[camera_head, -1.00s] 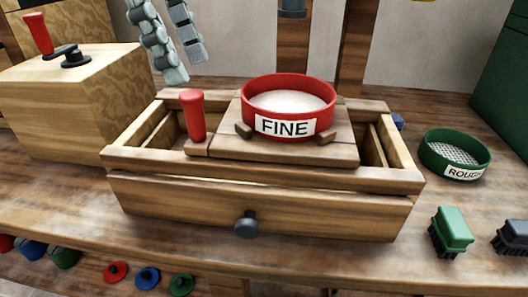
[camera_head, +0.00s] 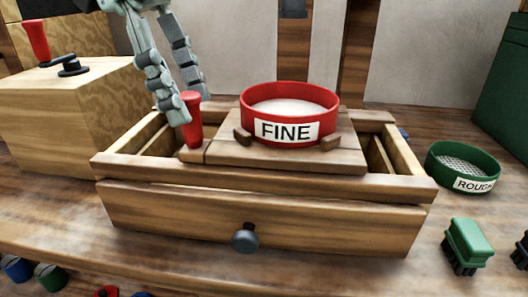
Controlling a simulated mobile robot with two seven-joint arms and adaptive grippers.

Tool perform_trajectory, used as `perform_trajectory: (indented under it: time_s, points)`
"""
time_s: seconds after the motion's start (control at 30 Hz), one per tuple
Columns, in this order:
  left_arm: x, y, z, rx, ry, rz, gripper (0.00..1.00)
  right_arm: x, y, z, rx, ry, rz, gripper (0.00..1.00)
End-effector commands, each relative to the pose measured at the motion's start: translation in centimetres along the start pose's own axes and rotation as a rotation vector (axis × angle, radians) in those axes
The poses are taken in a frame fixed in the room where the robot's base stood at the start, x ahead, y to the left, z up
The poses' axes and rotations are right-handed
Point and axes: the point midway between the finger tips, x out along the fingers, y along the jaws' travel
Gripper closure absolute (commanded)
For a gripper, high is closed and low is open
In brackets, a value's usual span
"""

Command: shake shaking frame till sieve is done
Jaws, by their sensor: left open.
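The wooden shaking frame (camera_head: 150,171) stands on the bench, with a sliding board (camera_head: 225,151) across its top. The red sieve (camera_head: 289,97), labelled FINE, sits on the board between small wooden blocks and holds white powder. A red upright handle (camera_head: 192,128) stands at the board's left end. My left gripper (camera_head: 192,107) is open, its fingers pointing down at the handle. One finger is at the handle's left side, the other just behind it; I cannot tell whether they touch it. My right gripper is not in view.
A wooden box with a red-handled crank (camera_head: 72,66) stands at the left. A green sieve (camera_head: 462,167) labelled ROUGH and a green brush (camera_head: 467,244) lie at the right. A drawer (camera_head: 180,215) with a dark knob (camera_head: 245,238) is under the frame.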

Motion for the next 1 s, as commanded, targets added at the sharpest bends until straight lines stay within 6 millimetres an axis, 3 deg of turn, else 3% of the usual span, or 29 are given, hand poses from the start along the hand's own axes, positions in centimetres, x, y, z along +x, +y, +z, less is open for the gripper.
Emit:
perform_trajectory:
  time_s: [0.1,0.47,0.67,1.0]
  points:
    - [0.0,0.0,0.0,0.0,0.0,0.0,0.52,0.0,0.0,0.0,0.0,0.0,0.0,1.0]
    - [0.0,0.0,0.0,0.0,0.0,0.0,0.94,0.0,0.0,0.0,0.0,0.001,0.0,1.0]
    - [-0.4,-0.1,1.3,-0.002,0.003,-0.002,0.94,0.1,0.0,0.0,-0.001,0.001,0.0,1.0]
    - [-2.1,-0.1,6.6,-0.004,0.003,-0.001,0.94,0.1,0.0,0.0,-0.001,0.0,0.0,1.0]
